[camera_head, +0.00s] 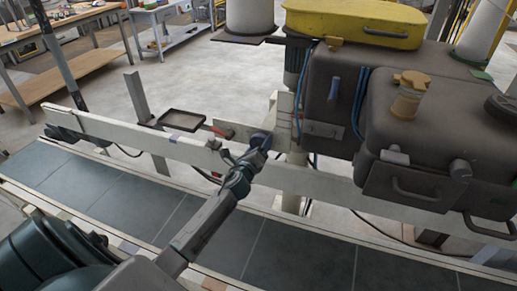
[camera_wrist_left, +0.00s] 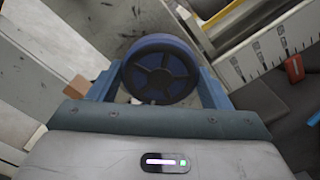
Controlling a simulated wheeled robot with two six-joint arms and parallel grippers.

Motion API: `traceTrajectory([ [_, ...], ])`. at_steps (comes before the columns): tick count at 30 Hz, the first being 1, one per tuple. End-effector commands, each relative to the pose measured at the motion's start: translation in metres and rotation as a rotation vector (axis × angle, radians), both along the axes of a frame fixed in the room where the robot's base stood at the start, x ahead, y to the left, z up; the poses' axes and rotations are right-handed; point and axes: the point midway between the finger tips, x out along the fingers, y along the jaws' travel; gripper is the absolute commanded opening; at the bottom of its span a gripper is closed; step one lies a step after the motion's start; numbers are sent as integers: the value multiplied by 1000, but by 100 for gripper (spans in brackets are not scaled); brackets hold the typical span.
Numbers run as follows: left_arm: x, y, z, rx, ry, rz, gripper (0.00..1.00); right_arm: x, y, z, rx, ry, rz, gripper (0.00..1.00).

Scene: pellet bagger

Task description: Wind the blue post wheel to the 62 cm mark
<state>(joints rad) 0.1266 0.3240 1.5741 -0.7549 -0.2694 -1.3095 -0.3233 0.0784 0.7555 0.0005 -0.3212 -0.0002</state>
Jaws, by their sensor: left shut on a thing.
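The blue post wheel (camera_wrist_left: 160,72) fills the upper middle of the left wrist view, a round blue rim with dark openings between its spokes. My left gripper (camera_wrist_left: 160,84) has one blue finger on each side of it and is shut on it. In the head view the wheel (camera_head: 262,140) is small and partly hidden by my left gripper (camera_head: 250,156), beside a pale post. A pale scale with black tick marks (camera_wrist_left: 268,48) and a red pointer (camera_wrist_left: 294,68) show at the right of the wrist view. Its numbers are too small to read. My right gripper is not in view.
A conveyor with dark panels (camera_head: 120,205) runs under my left arm, with a pale rail (camera_head: 130,130) along its far side. A grey machine (camera_head: 430,110) with a yellow case (camera_head: 350,22) stands right. A small dark tray (camera_head: 181,120) is behind the rail. Open floor lies beyond.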

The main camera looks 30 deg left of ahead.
Motion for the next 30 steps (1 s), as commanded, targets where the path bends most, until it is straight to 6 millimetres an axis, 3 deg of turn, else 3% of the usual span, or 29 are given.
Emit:
traceTrajectory([
  [14,0,0,-3,-441,-106,0,49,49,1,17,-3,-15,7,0],
  [30,0,0,-3,-926,-222,1,49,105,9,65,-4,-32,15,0],
])
